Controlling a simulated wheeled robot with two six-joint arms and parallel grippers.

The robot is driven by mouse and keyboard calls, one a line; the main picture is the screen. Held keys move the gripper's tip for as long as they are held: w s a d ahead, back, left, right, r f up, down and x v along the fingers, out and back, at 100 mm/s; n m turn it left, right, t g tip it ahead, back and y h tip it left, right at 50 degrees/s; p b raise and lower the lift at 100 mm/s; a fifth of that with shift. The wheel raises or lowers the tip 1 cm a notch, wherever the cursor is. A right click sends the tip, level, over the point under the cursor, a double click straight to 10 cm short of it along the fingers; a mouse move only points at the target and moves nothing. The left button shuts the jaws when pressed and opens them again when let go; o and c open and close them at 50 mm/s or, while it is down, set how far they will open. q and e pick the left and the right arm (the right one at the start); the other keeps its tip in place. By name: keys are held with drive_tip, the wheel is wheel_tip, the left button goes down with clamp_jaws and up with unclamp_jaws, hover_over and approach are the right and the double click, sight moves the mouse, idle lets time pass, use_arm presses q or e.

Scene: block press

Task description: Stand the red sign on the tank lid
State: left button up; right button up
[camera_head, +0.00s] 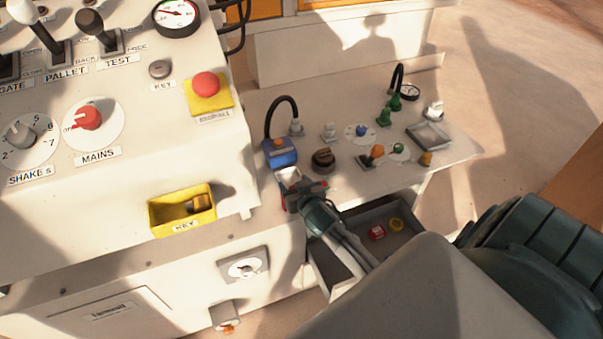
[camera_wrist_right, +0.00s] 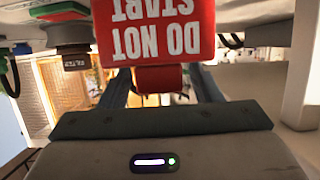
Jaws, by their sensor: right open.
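The red sign (camera_wrist_right: 155,40) fills the top middle of the right wrist view, with white "DO NOT START" lettering upside down there. Its narrower red foot (camera_wrist_right: 158,78) shows between my right gripper's two dark fingers (camera_wrist_right: 160,88), which stand apart. In the head view my right gripper (camera_head: 300,196) is at the front left edge of the side bench, just in front of a blue block (camera_head: 281,153) with a black hose. Small red bits of the sign (camera_head: 320,184) show beside the fingers; most of it is hidden. I cannot tell which surface is the tank lid. My left gripper is not in view.
The side bench (camera_head: 455,150) carries several knobs, green fittings and a grey tray (camera_head: 428,136). Below, an open drawer (camera_head: 357,212) holds a red (camera_head: 377,232) and a yellow round piece (camera_head: 396,224). A control panel with a yellow key box (camera_head: 165,216) stands at left.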

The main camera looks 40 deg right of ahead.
drive_tip(key=b+v, duration=0.1)
drive_tip(key=v, duration=1)
drive_tip(key=shift+s, duration=0.25)
drive_tip(key=shift+r, duration=0.1)
